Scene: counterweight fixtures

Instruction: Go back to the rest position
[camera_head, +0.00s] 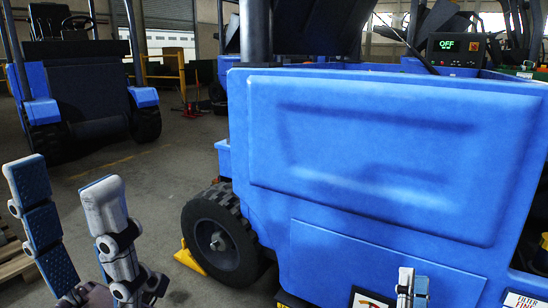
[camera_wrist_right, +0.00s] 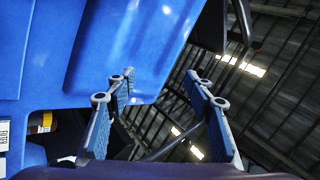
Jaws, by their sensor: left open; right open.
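My left gripper (camera_head: 68,185) is at the lower left of the head view, its two blue-and-grey fingers spread apart with nothing between them. It is left of the blue vehicle (camera_head: 380,150), over the floor. My right gripper (camera_head: 412,285) shows only as fingertips at the bottom edge of the head view, in front of the vehicle's lower panel. In the right wrist view its fingers (camera_wrist_right: 165,95) are apart and empty, with the blue body (camera_wrist_right: 120,50) behind and above. I cannot tell the gap between it and the panel.
A black front wheel (camera_head: 218,240) has a yellow wedge (camera_head: 188,256) beside it. A display reading OFF (camera_head: 446,45) sits on top of the vehicle. Another blue vehicle (camera_head: 75,85) stands at the back left. Wooden pallets (camera_head: 12,258) lie at the left edge. Grey floor between the vehicles is mostly clear.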

